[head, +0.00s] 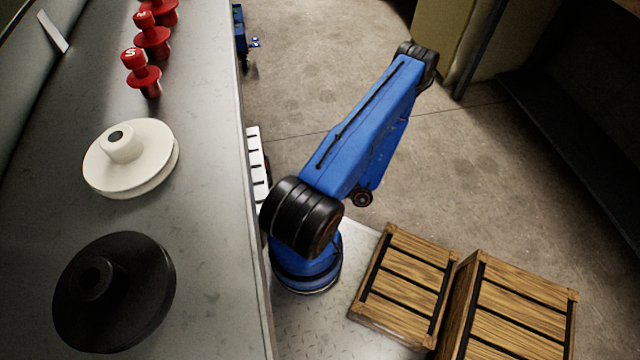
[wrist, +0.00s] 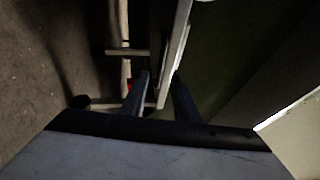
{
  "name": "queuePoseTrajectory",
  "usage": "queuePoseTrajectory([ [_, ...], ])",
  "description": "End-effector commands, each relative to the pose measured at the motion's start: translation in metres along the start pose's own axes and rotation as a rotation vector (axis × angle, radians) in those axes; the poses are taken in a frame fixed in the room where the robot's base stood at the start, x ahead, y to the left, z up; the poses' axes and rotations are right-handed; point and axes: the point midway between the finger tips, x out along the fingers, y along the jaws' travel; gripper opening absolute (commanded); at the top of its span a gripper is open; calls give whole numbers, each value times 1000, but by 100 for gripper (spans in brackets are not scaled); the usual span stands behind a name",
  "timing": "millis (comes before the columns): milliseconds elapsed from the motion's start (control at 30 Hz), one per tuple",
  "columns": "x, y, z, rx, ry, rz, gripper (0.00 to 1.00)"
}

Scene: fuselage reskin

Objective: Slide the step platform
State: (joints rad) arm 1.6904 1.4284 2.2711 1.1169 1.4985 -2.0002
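The step platform appears to be the wooden steps at the lower right of the head view. It has a lower step (head: 408,277) and a taller step (head: 520,312), both with black strips. My blue arm rises to the left of it and bends away over the floor. My gripper is out of sight in the head view. In the wrist view my gripper (wrist: 160,76) shows two dark fingers standing apart. I see nothing clearly held between them. The wrist view is dark, and I cannot make out the steps in it.
A long grey bench (head: 215,200) runs along the left, bearing a white flanged disc (head: 150,175), a black disc (head: 140,300) and red knobbed pieces (head: 150,42). Open concrete floor (head: 480,160) lies beyond the steps. In the wrist view a pale edge (wrist: 178,50) runs near my fingers.

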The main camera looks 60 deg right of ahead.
Motion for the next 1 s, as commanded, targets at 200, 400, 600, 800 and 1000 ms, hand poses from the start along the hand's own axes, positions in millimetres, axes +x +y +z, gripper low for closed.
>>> queuePoseTrajectory([
  [200,-30,0,-1,-3,4,0,28],
  [400,-58,0,0,-2,3,1,28],
  [600,-79,0,0,-1,1,0,28],
  [800,-88,0,0,-1,0,1,28],
  [1000,-89,0,0,0,-1,1,28],
])
